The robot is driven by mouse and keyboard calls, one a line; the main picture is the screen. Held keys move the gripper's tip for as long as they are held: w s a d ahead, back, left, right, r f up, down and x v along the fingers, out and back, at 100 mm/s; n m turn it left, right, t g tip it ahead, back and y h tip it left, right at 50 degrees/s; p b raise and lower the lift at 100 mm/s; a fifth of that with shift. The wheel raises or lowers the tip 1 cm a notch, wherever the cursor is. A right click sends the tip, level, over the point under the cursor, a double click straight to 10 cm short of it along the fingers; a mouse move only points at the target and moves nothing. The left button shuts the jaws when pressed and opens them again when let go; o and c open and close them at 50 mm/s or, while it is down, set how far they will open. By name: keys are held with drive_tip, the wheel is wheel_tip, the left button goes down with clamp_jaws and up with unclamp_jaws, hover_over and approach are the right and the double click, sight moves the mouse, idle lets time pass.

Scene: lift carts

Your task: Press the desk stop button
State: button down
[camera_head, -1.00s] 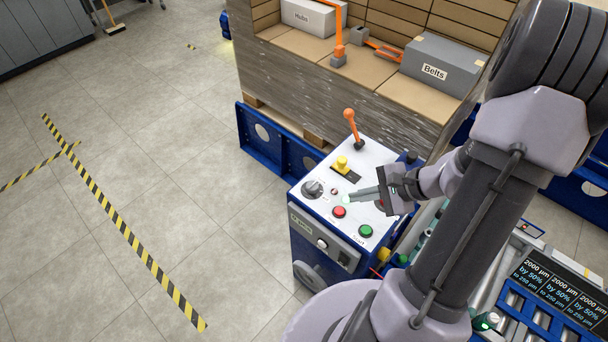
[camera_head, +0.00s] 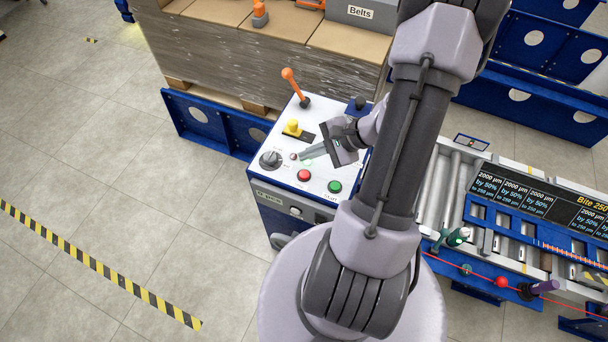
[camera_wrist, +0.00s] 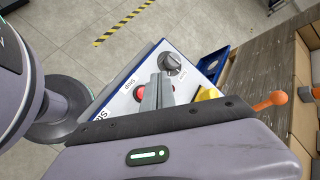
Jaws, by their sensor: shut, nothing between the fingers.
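The desk stop button is a red round button (camera_head: 304,175) on the white top of the blue control desk (camera_head: 265,188). It also shows in the wrist view (camera_wrist: 139,95), beside the "Stop" label and partly hidden by my fingers. My gripper (camera_head: 302,156) is shut and empty. Its fingers point across the panel, just behind the red button in the head view. It looks apart from the button, but I cannot tell its height above the panel.
A green button (camera_head: 335,186), a black knob (camera_head: 270,160), a yellow control (camera_head: 292,127) and an orange lever (camera_head: 293,85) share the panel. A wrapped pallet load (camera_head: 230,55) stands behind. A roller conveyor (camera_head: 455,195) lies right. Floor at left is clear.

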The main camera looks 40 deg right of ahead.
sight(308, 175)
wheel_tip(308, 175, down, 6)
drive_tip(key=b, duration=0.3)
drive_tip(key=shift+r+b, duration=0.15)
drive_tip(key=shift+b, duration=0.25)
drive_tip(key=shift+f+b, duration=0.25)
drive_tip(key=shift+b, duration=0.05)
drive_tip(key=shift+f, duration=0.1)
idle(1.1)
drive_tip(key=shift+f+b, duration=0.3)
drive_tip(key=shift+b, duration=0.35)
drive_tip(key=shift+f+b, duration=0.35)
drive_tip(key=shift+b, duration=0.15)
drive_tip(key=shift+r, duration=0.1)
idle(0.5)
drive_tip(key=shift+r+p, duration=0.5)
drive_tip(key=shift+r, duration=0.2)
drive_tip(key=shift+r+p, duration=1.6)
drive_tip(key=shift+r, duration=0.9)
